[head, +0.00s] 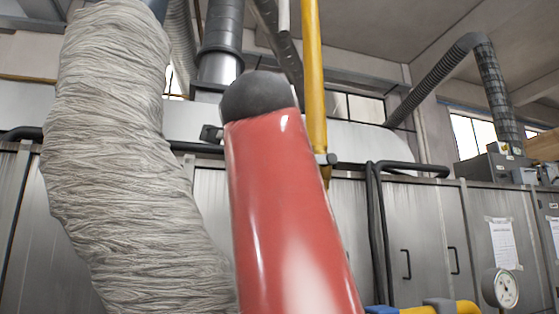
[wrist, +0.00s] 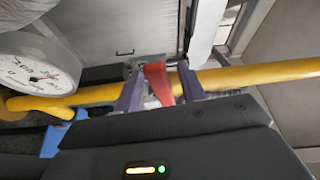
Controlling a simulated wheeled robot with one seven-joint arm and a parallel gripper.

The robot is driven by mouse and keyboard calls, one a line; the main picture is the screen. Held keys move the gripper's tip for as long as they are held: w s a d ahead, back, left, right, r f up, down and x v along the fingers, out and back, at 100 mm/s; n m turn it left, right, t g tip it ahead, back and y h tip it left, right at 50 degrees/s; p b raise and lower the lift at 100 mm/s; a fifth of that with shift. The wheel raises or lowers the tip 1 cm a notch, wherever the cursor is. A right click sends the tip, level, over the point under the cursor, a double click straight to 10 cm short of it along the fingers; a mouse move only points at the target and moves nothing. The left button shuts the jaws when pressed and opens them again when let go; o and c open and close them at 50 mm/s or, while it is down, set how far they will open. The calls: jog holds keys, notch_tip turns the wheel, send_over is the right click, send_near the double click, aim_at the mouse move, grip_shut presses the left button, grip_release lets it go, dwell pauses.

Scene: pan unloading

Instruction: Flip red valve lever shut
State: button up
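The red valve lever (wrist: 158,84) shows in the wrist view at the yellow pipe (wrist: 265,74). My gripper (wrist: 161,86) has its two purple-grey fingers apart, one on each side of the lever. A gap shows between the lever and the right finger. On the left the lever's edge lies close to the finger, and I cannot tell whether they touch. The valve body is mostly hidden behind my gripper. I cannot make out the lever or my gripper in the head view.
A round gauge (wrist: 38,72) stands left of my gripper; it also shows in the head view (head: 501,288). Yellow piping (head: 455,307) runs along the bottom right there. A wrinkled grey hose (head: 115,150) hangs at left. Metal cabinets (head: 425,240) stand behind.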

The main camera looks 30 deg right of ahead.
jog(key=b+v, duration=0.1)
jog(key=v, duration=0.6)
jog(key=shift+s+a, duration=0.3)
